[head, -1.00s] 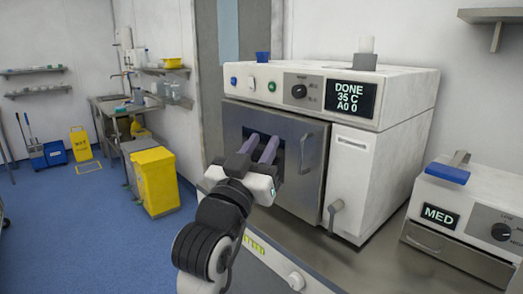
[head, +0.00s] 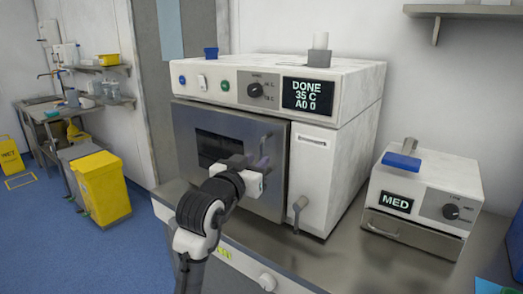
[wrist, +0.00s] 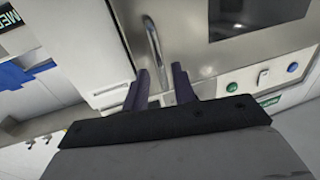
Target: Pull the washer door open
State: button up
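The washer (head: 345,110) is a white box on a steel counter with a display reading DONE, 35 C, A0 0. Its grey metal door (head: 200,122) has a dark window and looks shut. The upright door handle (head: 266,146) is near the door's right edge; it also shows as a curved bar in the wrist view (wrist: 153,42). My gripper (head: 252,160) is in front of the door by the handle. In the wrist view my gripper (wrist: 160,72) has its two dark fingers apart, with the handle beyond and between their tips. Contact cannot be told.
A lever (head: 298,212) sticks out from the white panel right of the door. A smaller device marked MED (head: 425,200) stands on the counter (head: 335,258) at the right. Bare counter lies between them. A yellow bin (head: 100,188) stands on the floor at left.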

aim_at(261, 157)
jog(key=shift+p+x, duration=0.4)
jog(key=shift+x, duration=1.6)
jog(key=shift+c, duration=0.5)
grip_shut()
